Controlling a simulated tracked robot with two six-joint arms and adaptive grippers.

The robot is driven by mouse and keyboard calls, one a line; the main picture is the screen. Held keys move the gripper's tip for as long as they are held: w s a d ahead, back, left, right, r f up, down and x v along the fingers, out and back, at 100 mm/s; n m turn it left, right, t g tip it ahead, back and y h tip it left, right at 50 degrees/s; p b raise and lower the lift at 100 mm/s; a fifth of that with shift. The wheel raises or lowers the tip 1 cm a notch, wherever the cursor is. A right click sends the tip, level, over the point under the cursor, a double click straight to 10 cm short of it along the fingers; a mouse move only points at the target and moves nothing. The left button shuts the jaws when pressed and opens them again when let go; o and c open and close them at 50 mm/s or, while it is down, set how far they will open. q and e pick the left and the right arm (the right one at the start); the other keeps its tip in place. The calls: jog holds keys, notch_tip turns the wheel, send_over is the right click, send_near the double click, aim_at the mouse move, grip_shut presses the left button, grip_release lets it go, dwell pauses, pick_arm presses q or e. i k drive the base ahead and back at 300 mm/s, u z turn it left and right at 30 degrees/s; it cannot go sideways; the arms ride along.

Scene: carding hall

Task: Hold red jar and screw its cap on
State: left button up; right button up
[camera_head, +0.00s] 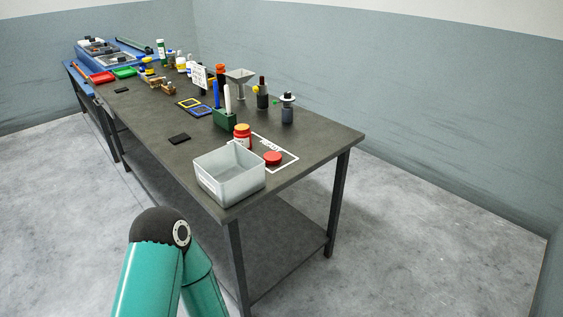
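The jar and the cap are apart. A teal arm link of mine shows at the bottom left, in front of the table. Neither of my grippers is in view.
A grey open bin (231,193) stands at the near table corner, in front of the jar. Behind the jar are a green holder (225,119) with upright tools, dark bottles (287,111) and a funnel stand (240,78). A black pad (179,139) lies left. The table's right end is clear.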

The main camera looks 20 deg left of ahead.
aim_at(242, 132)
jog(key=u, duration=0.05)
jog(key=i, duration=0.95)
